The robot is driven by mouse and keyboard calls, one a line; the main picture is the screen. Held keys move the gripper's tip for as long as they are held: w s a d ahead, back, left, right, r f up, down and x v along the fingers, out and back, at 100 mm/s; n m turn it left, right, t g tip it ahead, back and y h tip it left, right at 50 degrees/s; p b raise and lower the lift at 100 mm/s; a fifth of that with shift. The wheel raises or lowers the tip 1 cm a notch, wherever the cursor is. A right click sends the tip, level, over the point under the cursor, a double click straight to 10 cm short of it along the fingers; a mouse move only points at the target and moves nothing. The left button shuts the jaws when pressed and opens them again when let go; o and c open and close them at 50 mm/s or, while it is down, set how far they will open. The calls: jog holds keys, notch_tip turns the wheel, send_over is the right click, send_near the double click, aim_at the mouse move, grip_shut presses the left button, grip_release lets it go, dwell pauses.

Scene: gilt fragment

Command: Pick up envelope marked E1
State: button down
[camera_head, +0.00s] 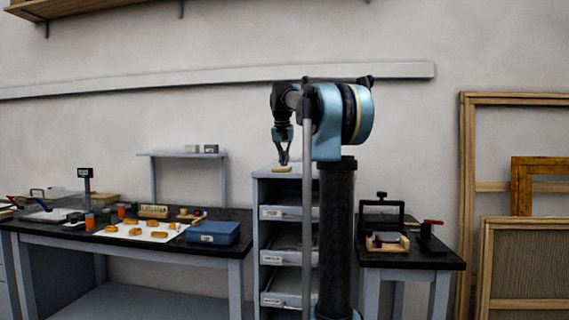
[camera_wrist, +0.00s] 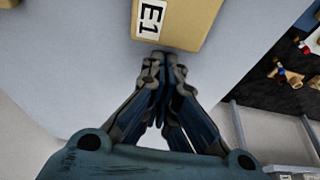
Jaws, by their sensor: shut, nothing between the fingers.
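The envelope marked E1 (camera_wrist: 187,22) is a tan, flat packet with a white label reading E1. It lies on the grey cabinet top (camera_wrist: 80,70), partly cut off by the upper edge of the wrist view. In the head view the envelope (camera_head: 282,169) is a small tan shape on top of the drawer cabinet. My gripper (camera_wrist: 164,60) is shut and empty, its fingertips close to the envelope's near edge. In the head view my gripper (camera_head: 284,162) points down just over the envelope. I cannot tell whether the tips touch it.
The cabinet (camera_head: 285,212) has several labelled drawers. A workbench (camera_head: 120,250) at left holds a blue box (camera_head: 213,232), a white sheet with gold pieces, and small jars. A dark-topped table (camera_head: 410,256) with a press stands at right. Wooden frames (camera_head: 515,230) lean at far right.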

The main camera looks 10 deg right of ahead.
jog(key=shift+s+a, duration=0.15)
jog(key=shift+s, duration=0.1)
jog(key=shift+s+a, duration=0.3)
jog(key=shift+s, duration=0.6)
jog(key=shift+s+a, duration=0.25)
jog(key=shift+s, duration=0.6)
jog(key=shift+w, duration=0.15)
